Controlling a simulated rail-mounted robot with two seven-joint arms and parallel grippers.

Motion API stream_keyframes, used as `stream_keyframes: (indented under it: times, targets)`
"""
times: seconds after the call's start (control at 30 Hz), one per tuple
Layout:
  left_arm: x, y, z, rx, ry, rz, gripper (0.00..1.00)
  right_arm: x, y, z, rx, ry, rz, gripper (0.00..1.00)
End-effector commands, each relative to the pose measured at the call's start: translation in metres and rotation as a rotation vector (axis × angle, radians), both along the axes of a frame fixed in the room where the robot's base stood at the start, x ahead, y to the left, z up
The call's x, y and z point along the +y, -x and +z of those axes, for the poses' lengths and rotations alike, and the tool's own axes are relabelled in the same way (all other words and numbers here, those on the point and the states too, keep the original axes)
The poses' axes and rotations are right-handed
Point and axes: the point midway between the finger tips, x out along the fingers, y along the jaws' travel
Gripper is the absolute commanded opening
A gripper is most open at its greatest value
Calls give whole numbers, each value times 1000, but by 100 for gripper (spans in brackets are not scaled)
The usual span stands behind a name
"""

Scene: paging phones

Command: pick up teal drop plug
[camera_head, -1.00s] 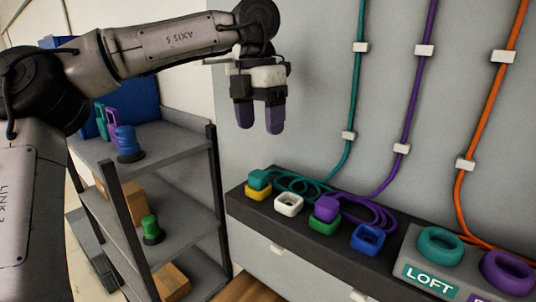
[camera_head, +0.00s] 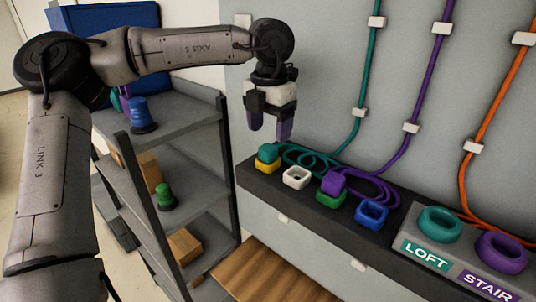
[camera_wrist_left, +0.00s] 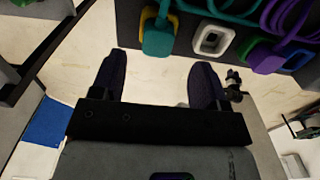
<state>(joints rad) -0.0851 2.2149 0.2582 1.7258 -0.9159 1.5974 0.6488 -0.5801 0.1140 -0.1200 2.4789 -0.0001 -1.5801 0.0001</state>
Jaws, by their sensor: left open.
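The teal drop plug (camera_head: 269,153) sits on the yellow socket (camera_head: 264,165) at the left end of the dark ledge, with its teal cord coiled beside it. In the left wrist view the teal plug (camera_wrist_left: 158,38) shows beyond the fingertips, over the yellow socket (camera_wrist_left: 173,24). My left gripper (camera_head: 269,130) is open and empty, with its dark purple fingers pointing down above the plug and apart from it. Both fingers also show in the left wrist view (camera_wrist_left: 157,68). My right gripper is not in view.
The ledge (camera_head: 257,183) also holds a white socket (camera_head: 296,177), a purple plug (camera_head: 333,181) on a green socket (camera_head: 329,199), and a blue socket (camera_head: 371,213). Teal and purple rings stand on the labelled block (camera_head: 410,232) at right. A grey shelf (camera_head: 190,125) stands left.

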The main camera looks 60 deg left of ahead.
Motion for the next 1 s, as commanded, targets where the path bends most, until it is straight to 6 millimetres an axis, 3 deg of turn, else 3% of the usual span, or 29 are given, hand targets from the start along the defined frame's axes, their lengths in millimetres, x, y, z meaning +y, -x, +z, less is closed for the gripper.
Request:
stream_keyframes:
  times: [0.1, 0.3, 0.67, 1.0]
  targets:
    - [1, 1, -13, 4, 5, -1, 68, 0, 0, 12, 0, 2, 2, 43]
    - [3, 1, -37, 2, 2, 0, 68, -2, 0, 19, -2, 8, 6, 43]
    - [3, 1, -44, 0, 1, 1, 68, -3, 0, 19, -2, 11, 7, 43]
    - [3, 1, -44, 0, 1, 1, 36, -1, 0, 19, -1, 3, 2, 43]
